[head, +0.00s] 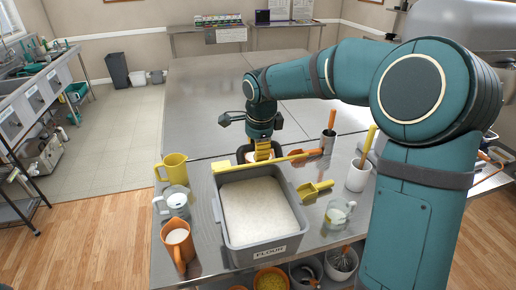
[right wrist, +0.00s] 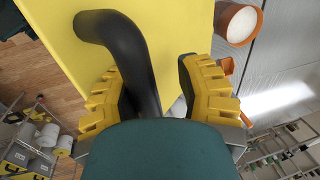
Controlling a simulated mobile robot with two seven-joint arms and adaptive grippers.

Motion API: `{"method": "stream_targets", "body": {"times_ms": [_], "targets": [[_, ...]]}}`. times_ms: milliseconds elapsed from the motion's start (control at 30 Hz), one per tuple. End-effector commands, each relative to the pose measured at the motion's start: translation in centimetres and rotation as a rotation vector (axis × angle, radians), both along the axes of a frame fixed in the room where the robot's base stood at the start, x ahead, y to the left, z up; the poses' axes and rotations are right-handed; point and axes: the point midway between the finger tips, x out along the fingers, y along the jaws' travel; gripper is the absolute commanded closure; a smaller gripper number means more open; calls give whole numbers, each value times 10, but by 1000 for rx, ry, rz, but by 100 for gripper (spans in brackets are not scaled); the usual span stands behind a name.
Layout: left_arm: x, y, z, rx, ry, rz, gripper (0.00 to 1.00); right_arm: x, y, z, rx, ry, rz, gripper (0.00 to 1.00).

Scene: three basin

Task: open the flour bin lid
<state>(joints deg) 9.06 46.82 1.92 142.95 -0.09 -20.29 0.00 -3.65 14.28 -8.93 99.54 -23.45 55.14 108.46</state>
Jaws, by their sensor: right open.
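The grey flour bin (head: 262,238) stands on the steel table with its FLOUR label facing me. Its top is uncovered and white flour (head: 258,207) shows inside. The yellow lid (head: 235,165) shows as a thin strip along the bin's far edge, seen nearly edge-on, so it looks raised upright. My right gripper (head: 262,150) is at the lid, behind the strip. In the right wrist view the lid (right wrist: 60,30) fills the upper left, and its black handle (right wrist: 130,50) runs between my open yellow fingers (right wrist: 160,85). My left gripper is out of view.
A yellow jug (head: 173,168), a glass jug (head: 175,200) and an orange jug (head: 178,243) stand left of the bin. A yellow scoop (head: 314,190), another glass jug (head: 339,214) and a white utensil crock (head: 358,177) stand right.

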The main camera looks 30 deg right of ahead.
Motion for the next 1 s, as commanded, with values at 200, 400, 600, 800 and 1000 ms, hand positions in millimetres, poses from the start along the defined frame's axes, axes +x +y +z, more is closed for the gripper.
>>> {"method": "stream_targets", "body": {"times_ms": [200, 400, 600, 800, 1000], "targets": [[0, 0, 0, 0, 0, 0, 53, -4, 1, 25, 0, -4, 0, 61], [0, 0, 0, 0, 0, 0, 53, -12, 3, 66, 1, -6, 0, 61], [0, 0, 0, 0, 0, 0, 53, -18, 5, 99, 1, -4, 1, 61], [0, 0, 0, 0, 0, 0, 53, -22, 5, 115, 1, -1, 1, 61], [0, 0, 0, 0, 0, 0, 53, -22, 6, 117, 1, -1, 1, 61]]}}
